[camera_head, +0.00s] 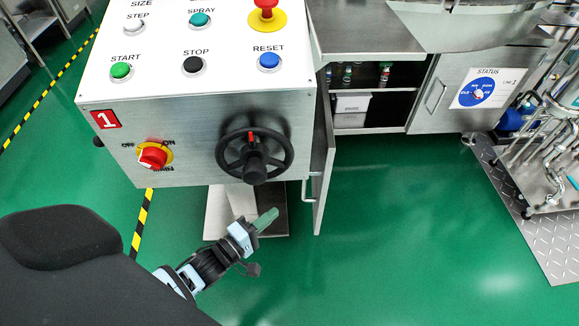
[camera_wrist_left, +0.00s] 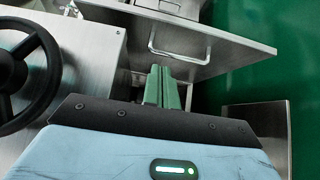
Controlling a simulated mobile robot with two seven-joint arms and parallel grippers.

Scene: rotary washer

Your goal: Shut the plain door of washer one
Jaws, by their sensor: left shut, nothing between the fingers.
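The plain door (camera_head: 322,165) of washer one is a bare steel panel and stands open, swung out from the cabinet toward me. Its bar handle (camera_head: 306,191) is on the face toward the console. In the left wrist view the door (camera_wrist_left: 225,45) spans the upper part, with its handle (camera_wrist_left: 180,54) beyond the fingers. My left gripper (camera_head: 267,218) has its green fingers shut and empty. It is low, below the handwheel and left of the door, apparently apart from it. The fingers also show in the left wrist view (camera_wrist_left: 162,85). My right gripper is out of view.
The console (camera_head: 190,70) marked 1 carries buttons, a red switch (camera_head: 152,157) and a black handwheel (camera_head: 254,155) above my left gripper. The open cabinet holds a box (camera_head: 352,103) and bottles. A shut door with a STATUS sign (camera_head: 485,87) is at right. Green floor right of the door is clear.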

